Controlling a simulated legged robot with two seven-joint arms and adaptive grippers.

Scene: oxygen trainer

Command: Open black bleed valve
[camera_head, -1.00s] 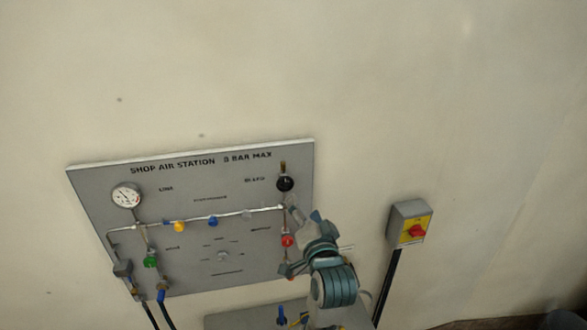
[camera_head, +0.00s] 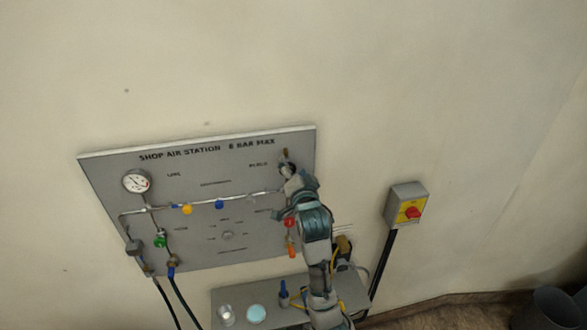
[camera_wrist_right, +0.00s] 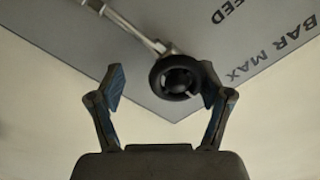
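The black bleed valve is a round black knob (camera_wrist_right: 176,78) with a hollow face, on a metal fitting at the panel's corner in the right wrist view. In the head view, the valve (camera_head: 287,167) is at the panel's upper right, partly hidden by my right gripper. My right gripper (camera_wrist_right: 163,82) is open, its fingers spread. The knob lies between them in the picture, close to the right finger and overlapping its tip; I cannot tell whether they touch. The gripper also shows in the head view (camera_head: 281,198), in front of the panel's right edge. My left gripper is not in view.
The grey panel (camera_head: 205,165) carries a gauge (camera_head: 136,181), a yellow valve (camera_head: 187,209), a blue valve (camera_head: 220,205) and a green fitting (camera_head: 160,240). Red parts (camera_head: 291,250) sit below my right gripper. A shelf (camera_head: 262,295) is underneath.

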